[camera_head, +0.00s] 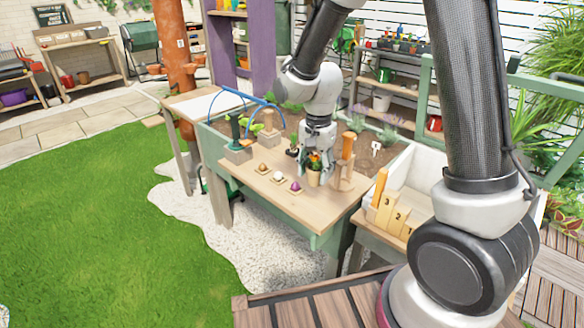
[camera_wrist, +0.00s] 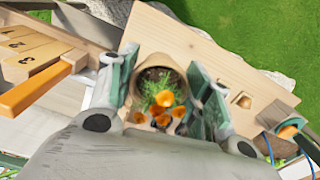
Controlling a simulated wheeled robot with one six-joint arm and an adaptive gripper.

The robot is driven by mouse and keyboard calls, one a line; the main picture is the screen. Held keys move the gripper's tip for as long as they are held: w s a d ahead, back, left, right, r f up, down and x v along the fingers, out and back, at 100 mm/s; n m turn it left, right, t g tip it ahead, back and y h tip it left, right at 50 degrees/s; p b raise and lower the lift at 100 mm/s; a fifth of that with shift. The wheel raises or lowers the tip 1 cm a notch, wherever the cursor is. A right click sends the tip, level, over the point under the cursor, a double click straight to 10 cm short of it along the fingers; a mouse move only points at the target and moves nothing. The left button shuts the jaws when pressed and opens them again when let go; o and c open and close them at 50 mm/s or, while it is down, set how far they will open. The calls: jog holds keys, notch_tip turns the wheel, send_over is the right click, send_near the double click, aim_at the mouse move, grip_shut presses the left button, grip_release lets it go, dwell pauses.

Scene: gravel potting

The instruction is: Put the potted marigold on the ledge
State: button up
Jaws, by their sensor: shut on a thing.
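The potted marigold (camera_head: 314,178) is a tan pot with orange flowers and green leaves. My gripper (camera_head: 316,160) reaches down over it, shut on the pot. The wrist view shows the pot (camera_wrist: 170,60) upright between the two fingers (camera_wrist: 163,88), with dark soil and orange blooms inside. The ledge (camera_head: 262,192) is a light wooden board along the front of the green planter; it also shows in the wrist view (camera_wrist: 225,65). The pot is over the ledge's right part. I cannot tell whether its base touches the wood.
A wooden-handled tool (camera_head: 347,150) stands in a holder just right of the pot. A brown bulb (camera_head: 263,168), a white one (camera_head: 278,175) and a purple one (camera_head: 295,187) sit to the left. A numbered wooden block (camera_head: 388,212) stands at the right. The ledge's front right is bare.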

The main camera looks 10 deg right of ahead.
notch_tip(320, 180, down, 10)
jog(key=shift+w+r, duration=0.1)
jog(key=shift+r, duration=0.05)
dwell(0.4)
jog(key=o, duration=1.1)
jog(key=shift+c, duration=0.2)
notch_tip(320, 180, up, 12)
jog(key=shift+r, duration=0.2)
jog(key=s+d+r+n+t, duration=0.2)
jog(key=s+d+r+n, duration=0.2)
jog(key=s+d+r, duration=0.3)
jog(key=s+d+r+n+t, duration=0.2)
jog(key=s+d+r+n, duration=0.3)
jog(key=s+d+r, duration=0.3)
jog(key=s+r, duration=0.3)
jog(key=s, duration=0.2)
jog(key=shift+s+d+r, duration=0.2)
jog(key=shift+s, duration=0.2)
